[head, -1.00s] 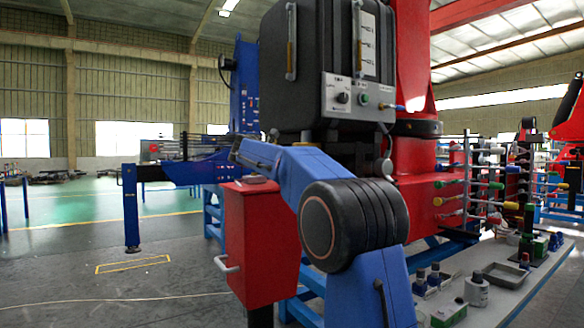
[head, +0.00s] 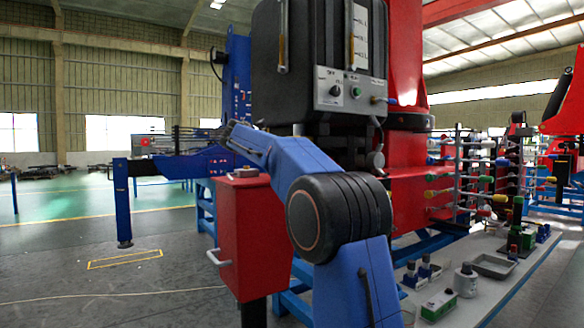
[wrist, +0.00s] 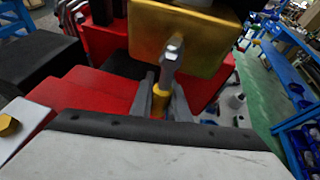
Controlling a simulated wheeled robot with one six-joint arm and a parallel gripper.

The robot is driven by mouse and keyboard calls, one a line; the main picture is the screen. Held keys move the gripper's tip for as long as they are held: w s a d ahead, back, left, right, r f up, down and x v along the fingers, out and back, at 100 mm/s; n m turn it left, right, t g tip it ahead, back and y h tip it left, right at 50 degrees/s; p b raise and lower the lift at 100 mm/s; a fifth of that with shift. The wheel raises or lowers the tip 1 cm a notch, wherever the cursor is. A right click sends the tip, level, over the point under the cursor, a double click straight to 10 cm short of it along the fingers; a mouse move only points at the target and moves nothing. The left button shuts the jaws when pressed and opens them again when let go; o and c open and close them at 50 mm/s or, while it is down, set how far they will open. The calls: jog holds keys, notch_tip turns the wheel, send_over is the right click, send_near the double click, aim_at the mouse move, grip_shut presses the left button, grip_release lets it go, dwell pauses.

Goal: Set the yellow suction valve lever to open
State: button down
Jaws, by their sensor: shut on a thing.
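In the wrist view, my gripper (wrist: 160,105) is shut on the yellow handle of the valve lever (wrist: 160,93). One grey finger stands on each side of the handle. A silver metal stem (wrist: 172,55) runs up from the handle in front of a brass-coloured block (wrist: 190,30). The lever points down and slightly left in this picture. In the head view, my blue arm covers the lower middle, and I cannot make out the gripper or the yellow lever.
A black tank unit (head: 290,60) with a switch panel (head: 350,93) stands close beyond my arm. A red box (head: 240,240) is to the left. A bench (head: 490,285) with bottles and trays is at right.

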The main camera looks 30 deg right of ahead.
jog(key=shift+s+r, duration=0.1)
jog(key=shift+r, duration=0.2)
jog(key=c, duration=2)
grip_release()
jog(key=shift+f, duration=0.1)
jog(key=v, duration=1.7)
jog(key=shift+a, duration=0.2)
jog(key=shift+f, duration=0.15)
jog(key=s+a+f+m+y, duration=0.3)
jog(key=s+f+m, duration=0.4)
jog(key=s+f, duration=0.7)
jog(key=s+a+f+m+t+y, duration=0.1)
jog(key=s+a+f+m+y, duration=0.3)
jog(key=s+f, duration=1.1)
jog(key=s+a+f+m+y, duration=0.3)
jog(key=s+f+m+y, duration=0.3)
jog(key=s+f, duration=0.9)
jog(key=shift+s+a+f+m+t, duration=0.1)
jog(key=shift+a+f+m+t, duration=0.1)
jog(key=shift+f+m, duration=0.75)
jog(key=shift+s+a+f+m+t, duration=0.1)
jog(key=shift+f+m+t, duration=0.1)
jog(key=shift+f+m, duration=0.75)
